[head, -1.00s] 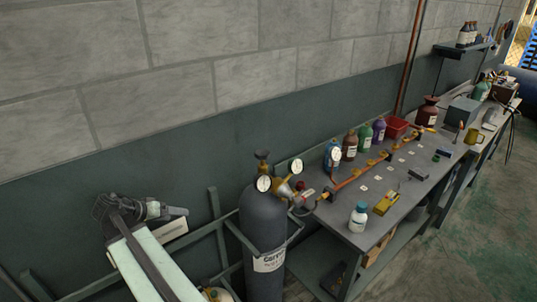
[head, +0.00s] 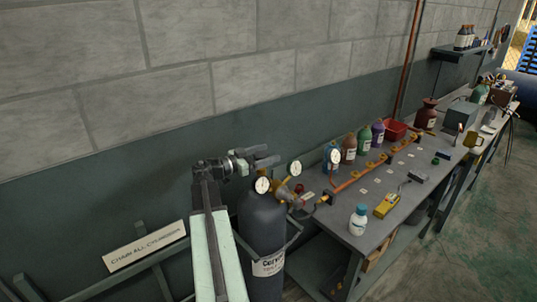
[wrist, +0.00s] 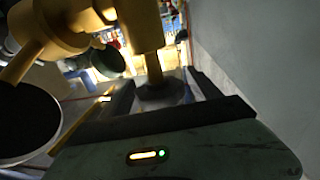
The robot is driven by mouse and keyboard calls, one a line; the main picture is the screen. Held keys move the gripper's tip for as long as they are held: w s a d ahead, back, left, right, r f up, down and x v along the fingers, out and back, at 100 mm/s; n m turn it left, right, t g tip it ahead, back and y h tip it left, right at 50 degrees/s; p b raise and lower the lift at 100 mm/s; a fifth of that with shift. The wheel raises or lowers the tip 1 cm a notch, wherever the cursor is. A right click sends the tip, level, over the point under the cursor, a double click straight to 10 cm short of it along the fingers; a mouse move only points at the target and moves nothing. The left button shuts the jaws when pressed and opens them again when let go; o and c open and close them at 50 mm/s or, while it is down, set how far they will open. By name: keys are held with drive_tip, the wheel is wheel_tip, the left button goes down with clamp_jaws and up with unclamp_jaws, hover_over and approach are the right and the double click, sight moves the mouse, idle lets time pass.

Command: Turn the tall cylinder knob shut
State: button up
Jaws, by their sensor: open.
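The tall dark grey cylinder (head: 264,222) stands upright in a rack, with a white label on its front. Its brass valve shows large in the wrist view (wrist: 138,25), with a thin stem leading to a dark round knob (wrist: 165,92). My gripper (head: 262,157) is at the top of the cylinder. Its dark jaws are open, and in the wrist view the knob sits between the two fingers (wrist: 162,88). I cannot tell whether either finger touches it. In the head view the gripper hides most of the knob.
A round gauge (head: 263,185) and a brass regulator (head: 287,192) sit close below my gripper. A pipe manifold (head: 352,180) runs along the workbench (head: 345,226), with bottles and a yellow meter (head: 386,205). The block wall is close behind. A sign (head: 146,246) hangs at the left.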

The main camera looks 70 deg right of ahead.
drive_tip(key=shift+s+d, duration=0.35)
drive_tip(key=shift+d, duration=0.1)
drive_tip(key=c, duration=1.4)
drive_tip(key=shift+d+m+g+y, duration=0.1)
drive_tip(key=shift+m+g+y, duration=0.6)
drive_tip(key=shift+g+y, duration=0.1)
drive_tip(key=shift+m+g+y, duration=0.5)
drive_tip(key=shift+y, duration=0.1)
drive_tip(key=m+g+y, duration=0.1)
drive_tip(key=a+m+y, duration=0.1)
drive_tip(key=y, duration=0.1)
drive_tip(key=shift+s+a+g, duration=0.1)
drive_tip(key=shift+s+g, duration=0.3)
